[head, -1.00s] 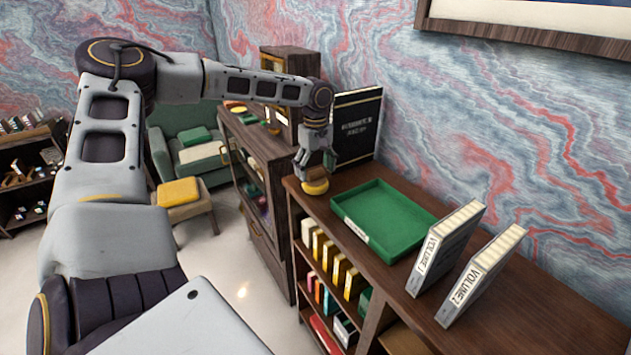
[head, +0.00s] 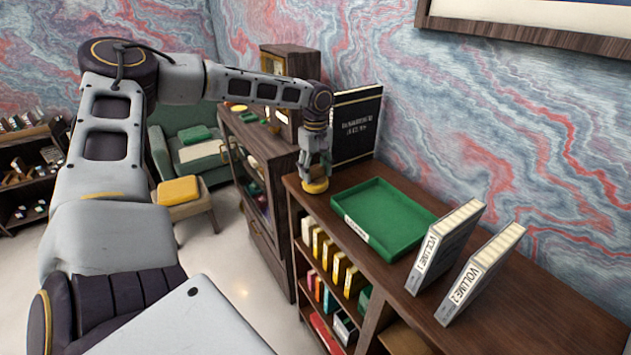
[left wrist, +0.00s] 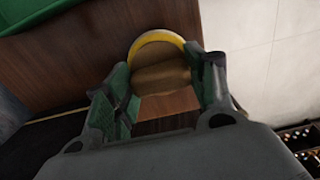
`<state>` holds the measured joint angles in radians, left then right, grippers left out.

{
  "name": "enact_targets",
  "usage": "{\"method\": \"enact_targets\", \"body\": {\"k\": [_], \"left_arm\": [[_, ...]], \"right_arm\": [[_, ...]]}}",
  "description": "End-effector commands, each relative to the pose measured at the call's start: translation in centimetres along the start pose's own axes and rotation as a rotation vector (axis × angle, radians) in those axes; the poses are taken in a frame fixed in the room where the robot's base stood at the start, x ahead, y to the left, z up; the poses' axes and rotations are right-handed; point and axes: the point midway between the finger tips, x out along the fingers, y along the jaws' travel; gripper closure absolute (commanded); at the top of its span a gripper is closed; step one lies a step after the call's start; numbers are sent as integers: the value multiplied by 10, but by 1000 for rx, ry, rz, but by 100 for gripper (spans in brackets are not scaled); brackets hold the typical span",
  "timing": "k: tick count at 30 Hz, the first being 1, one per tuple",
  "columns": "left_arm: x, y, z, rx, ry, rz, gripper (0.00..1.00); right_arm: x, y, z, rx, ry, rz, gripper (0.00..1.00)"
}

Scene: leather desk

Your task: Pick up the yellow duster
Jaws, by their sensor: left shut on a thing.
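The yellow duster (head: 315,186) is a small round thing with a yellow rim on the dark wooden shelf top, near its left end. In the left wrist view the duster (left wrist: 158,72) shows a brown middle part between the fingers. My left gripper (head: 317,172) is above it, pointing down, with its fingers shut on it. In the left wrist view the gripper's green-padded fingers (left wrist: 163,95) stand on both sides of the duster. I cannot tell whether the duster is clear of the wood. My right gripper is not in view.
A green tray (head: 420,222) lies just right of the duster. A black book (head: 357,125) stands behind it against the wall. Two white volumes, Volume 1 (head: 444,247) and Volume 2 (head: 480,275), stand farther right. The shelf's left edge is close to the duster.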

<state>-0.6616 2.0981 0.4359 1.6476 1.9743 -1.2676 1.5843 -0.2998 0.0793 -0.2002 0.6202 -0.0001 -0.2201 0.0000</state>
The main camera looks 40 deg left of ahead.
Motion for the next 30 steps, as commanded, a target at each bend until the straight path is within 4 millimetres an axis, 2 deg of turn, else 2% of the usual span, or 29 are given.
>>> {"method": "enact_targets", "body": {"k": [10,16,20,30], "left_arm": [[-2,0,0,0,0,1,70],[-12,1,0,0,1,2,70],[-26,1,0,0,1,3,70],[-76,1,0,-1,1,2,70]], "right_arm": [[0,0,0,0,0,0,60],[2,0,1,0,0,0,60],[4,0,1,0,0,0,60],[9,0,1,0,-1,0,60]]}}
